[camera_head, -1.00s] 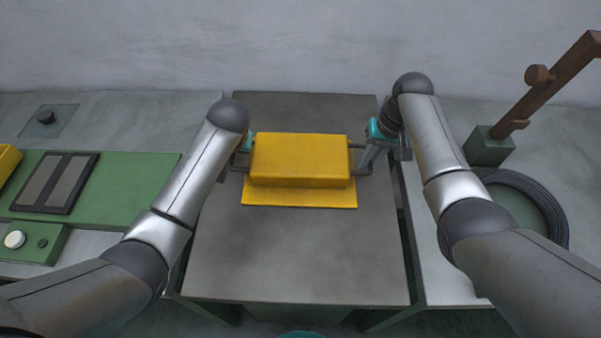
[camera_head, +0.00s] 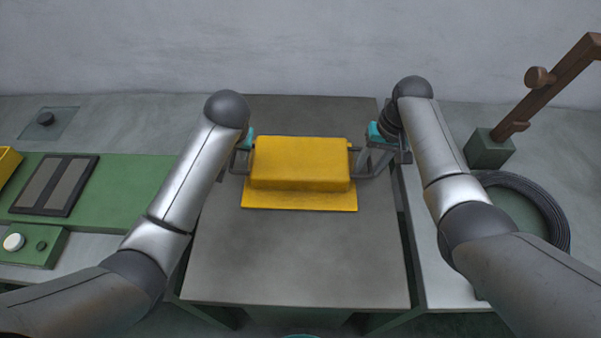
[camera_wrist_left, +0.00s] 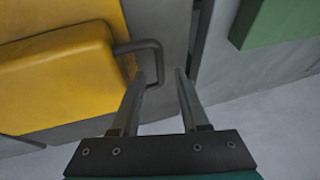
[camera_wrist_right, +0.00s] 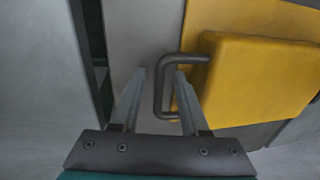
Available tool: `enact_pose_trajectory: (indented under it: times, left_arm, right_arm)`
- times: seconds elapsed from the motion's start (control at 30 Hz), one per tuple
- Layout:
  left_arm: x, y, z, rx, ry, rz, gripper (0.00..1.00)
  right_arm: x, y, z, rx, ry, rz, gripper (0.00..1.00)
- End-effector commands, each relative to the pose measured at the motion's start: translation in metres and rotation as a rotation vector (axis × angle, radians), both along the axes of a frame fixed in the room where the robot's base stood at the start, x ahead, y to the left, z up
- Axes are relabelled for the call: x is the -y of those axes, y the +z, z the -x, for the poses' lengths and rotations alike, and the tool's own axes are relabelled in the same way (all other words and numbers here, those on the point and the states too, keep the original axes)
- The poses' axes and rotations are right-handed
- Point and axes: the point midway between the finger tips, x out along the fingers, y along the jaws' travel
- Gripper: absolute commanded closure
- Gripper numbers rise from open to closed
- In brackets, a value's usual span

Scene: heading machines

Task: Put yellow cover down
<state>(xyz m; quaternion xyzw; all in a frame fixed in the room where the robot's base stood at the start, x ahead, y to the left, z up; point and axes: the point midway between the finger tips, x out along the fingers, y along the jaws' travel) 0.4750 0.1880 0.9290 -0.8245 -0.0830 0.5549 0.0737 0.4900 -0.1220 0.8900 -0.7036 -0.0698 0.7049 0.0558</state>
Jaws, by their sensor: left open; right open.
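The yellow cover (camera_head: 300,165), a box shape with a flat front flange, sits on the grey table's middle, with a dark bar handle at each side. My left gripper (camera_head: 243,143) is at its left handle, partly hidden by my wrist. In the left wrist view its fingers (camera_wrist_left: 160,73) are open, and the handle (camera_wrist_left: 152,46) shows between them. My right gripper (camera_head: 372,160) is at the right handle. In the right wrist view its fingers (camera_wrist_right: 160,72) are open on either side of the handle bar (camera_wrist_right: 161,92). I cannot tell whether the fingers touch the handles.
The grey table (camera_head: 290,260) is clear in front of the cover. A green panel (camera_head: 135,190) lies on the left bench. A black cable coil (camera_head: 548,215) and a brown post (camera_head: 550,85) on a green block stand on the right bench. A wall is behind.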

Motion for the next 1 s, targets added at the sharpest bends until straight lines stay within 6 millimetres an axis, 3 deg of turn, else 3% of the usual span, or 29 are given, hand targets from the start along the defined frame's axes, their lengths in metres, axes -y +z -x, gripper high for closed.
enact_pose_trajectory:
  times: [0.4,0.67,0.83,1.0]
  left_arm:
    - [0.015,0.061,0.024,0.003,0.000,0.001,0.55]
    - [0.017,0.072,0.029,0.001,0.001,-0.001,0.55]
    - [0.017,0.071,0.029,0.000,0.001,-0.001,0.55]
    - [0.017,0.071,0.029,0.000,0.001,-0.001,0.55]
  right_arm:
    - [0.000,0.000,0.000,0.000,0.000,0.000,0.55]
    - [0.001,0.006,0.000,0.001,0.000,0.000,0.55]
    - [0.005,0.029,-0.001,0.005,0.000,0.000,0.55]
    - [0.012,0.068,-0.002,0.006,0.000,-0.001,0.55]
